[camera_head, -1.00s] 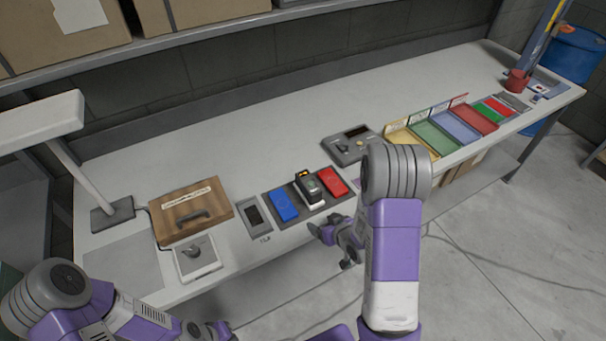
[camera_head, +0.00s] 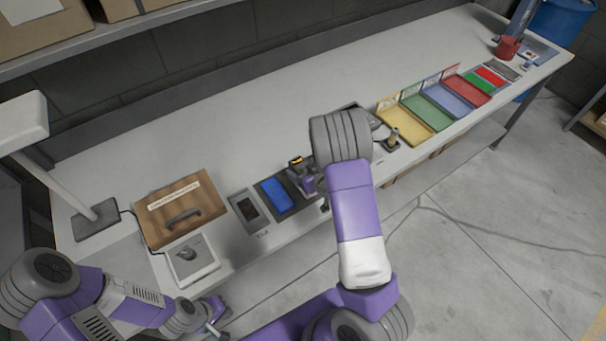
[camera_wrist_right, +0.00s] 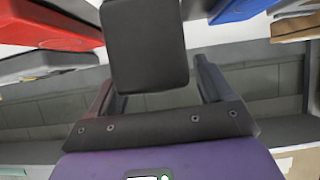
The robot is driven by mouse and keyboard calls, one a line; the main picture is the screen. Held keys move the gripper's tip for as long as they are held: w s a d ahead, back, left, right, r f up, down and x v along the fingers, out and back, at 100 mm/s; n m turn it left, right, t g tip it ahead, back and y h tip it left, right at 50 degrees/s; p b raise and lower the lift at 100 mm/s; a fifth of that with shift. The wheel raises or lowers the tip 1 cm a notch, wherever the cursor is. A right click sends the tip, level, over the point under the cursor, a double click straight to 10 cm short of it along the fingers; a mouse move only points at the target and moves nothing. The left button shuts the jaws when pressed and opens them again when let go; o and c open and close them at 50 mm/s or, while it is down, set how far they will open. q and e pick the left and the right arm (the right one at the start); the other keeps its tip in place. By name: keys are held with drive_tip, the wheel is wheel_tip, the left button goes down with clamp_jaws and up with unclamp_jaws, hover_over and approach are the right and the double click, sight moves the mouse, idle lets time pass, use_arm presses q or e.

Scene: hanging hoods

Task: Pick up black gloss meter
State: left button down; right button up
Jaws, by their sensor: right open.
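The black gloss meter (camera_head: 296,162) stands on a dark mat just right of the blue panel (camera_head: 277,194). In the head view only its upper part with an orange display shows; my right arm hides the rest. In the right wrist view a dark block, apparently the meter (camera_wrist_right: 145,45), reaches in between the fingers of my right gripper (camera_wrist_right: 157,82), with gaps at both sides. That gripper (camera_head: 312,184) is open, at the meter's front side. My left gripper (camera_head: 214,314) hangs low before the bench's front edge; its jaws are too small to read.
A grey device (camera_head: 248,208) lies left of the blue panel. A wooden case (camera_head: 165,215) and a white plate (camera_head: 190,262) lie further left. Colored trays (camera_head: 401,122) stand to the right. A red panel (camera_wrist_right: 50,65) lies beside the meter. The bench's back strip (camera_head: 230,130) is clear.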

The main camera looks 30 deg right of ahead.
drive_tip(key=shift+w+f, duration=0.15)
drive_tip(key=shift+w, duration=0.1)
drive_tip(key=c, duration=1.4)
clamp_jaws()
drive_tip(key=shift+r, duration=0.2)
